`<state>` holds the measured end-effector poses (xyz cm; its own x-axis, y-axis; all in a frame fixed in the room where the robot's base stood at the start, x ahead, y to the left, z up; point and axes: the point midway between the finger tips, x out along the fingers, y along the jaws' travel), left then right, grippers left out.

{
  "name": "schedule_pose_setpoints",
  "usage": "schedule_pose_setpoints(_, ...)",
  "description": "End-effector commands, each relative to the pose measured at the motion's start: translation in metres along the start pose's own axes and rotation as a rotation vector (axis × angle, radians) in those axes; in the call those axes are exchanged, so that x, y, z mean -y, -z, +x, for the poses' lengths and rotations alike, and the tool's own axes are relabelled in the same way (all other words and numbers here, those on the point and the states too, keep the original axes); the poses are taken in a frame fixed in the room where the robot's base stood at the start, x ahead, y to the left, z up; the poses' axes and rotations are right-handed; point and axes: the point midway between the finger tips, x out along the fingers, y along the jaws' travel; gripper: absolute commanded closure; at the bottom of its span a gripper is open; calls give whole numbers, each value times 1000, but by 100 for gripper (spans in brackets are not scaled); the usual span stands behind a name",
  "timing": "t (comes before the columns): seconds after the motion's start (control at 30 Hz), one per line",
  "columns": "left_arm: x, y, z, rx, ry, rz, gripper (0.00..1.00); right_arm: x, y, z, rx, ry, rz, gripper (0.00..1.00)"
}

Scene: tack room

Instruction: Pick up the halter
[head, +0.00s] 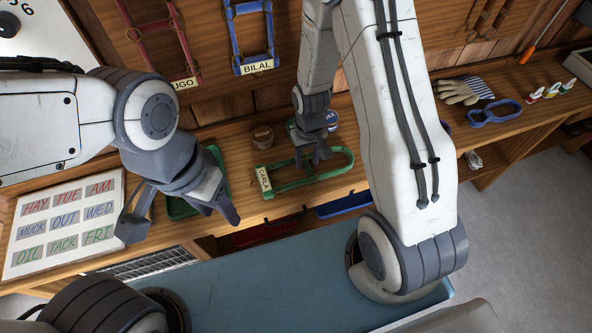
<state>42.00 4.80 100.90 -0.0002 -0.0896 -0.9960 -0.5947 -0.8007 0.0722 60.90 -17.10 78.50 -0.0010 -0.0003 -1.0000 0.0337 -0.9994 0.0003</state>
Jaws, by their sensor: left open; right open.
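A green halter (284,187) with a tag reading CARLA lies on the wooden bench. A red halter (184,45) tagged UGO, its tag partly cut off by my arm, and a blue halter (235,40) tagged BILAL hang on the wall behind. My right gripper (313,162) points down, open, at the green halter's far side; I cannot tell whether it touches the strap. My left gripper (184,222) is open and empty, left of the green halter, in front of a green tray.
The green tray (223,172) is partly hidden by my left gripper. Two small round tins, one brown (262,136), stand behind the halter. A lettered board (62,222) lies left. Gloves (457,91) and a blue strap item (495,112) lie right. The bench front edge is close.

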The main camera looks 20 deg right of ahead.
Motion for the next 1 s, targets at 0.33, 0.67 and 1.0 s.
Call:
schedule_pose_setpoints(0.33, 0, 0, 0, 0, 0, 0, 50, 0, 0, 9, -2, 0, -1, 58)
schedule_pose_setpoints(0.67, 0, 0, 0, 0, 0, 0, 50, 0, 0, 8, -1, 0, 0, 100)
schedule_pose_setpoints(1.0, 0, 0, 0, 0, 0, 0, 50, 0, 0, 8, -1, 0, 0, 100)
